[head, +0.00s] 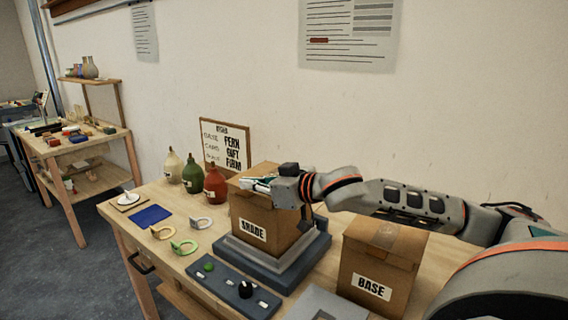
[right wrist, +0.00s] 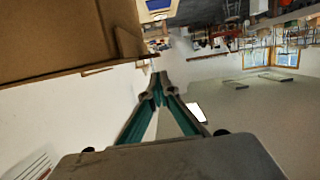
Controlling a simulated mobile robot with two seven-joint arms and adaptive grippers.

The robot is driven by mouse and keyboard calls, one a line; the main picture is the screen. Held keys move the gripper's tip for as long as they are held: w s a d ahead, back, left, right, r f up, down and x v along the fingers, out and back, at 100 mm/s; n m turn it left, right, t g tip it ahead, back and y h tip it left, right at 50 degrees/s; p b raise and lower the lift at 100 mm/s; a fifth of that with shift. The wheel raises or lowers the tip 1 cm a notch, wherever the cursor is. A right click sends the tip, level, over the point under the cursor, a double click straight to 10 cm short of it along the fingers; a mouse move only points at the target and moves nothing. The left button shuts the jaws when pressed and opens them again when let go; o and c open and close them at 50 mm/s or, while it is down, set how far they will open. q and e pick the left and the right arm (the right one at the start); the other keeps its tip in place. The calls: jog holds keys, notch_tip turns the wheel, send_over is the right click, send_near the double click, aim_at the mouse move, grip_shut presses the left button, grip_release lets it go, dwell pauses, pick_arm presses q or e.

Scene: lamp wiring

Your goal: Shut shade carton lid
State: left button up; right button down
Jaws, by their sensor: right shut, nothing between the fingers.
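The shade carton (head: 262,222), brown with a white "SHADE" label, stands upright on a grey-blue stepped base (head: 290,262) on the bench. My right gripper (head: 258,184) is at the carton's top edge, its fingers shut and empty, pointing left. It hides much of the top, so I cannot tell how far the lid is closed. In the right wrist view the shut fingertips (right wrist: 158,82) are beside the brown carton (right wrist: 60,40), close to its edge; contact is unclear. My left gripper is not in view.
The base carton (head: 380,265) stands at right on the bench. Three bottles (head: 192,176) and a sign (head: 226,145) are behind to the left. Several rings (head: 184,246), a blue pad (head: 150,215) and a control strip (head: 232,287) lie in front and left.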

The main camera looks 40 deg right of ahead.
pick_arm(q)
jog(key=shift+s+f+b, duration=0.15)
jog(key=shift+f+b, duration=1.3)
jog(key=shift+b, duration=0.35)
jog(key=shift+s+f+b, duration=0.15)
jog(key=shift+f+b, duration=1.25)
jog(key=shift+b, duration=0.35)
pick_arm(e)
jog(key=r+v, duration=0.1)
jog(key=v, duration=0.9)
jog(key=shift+r, duration=0.35)
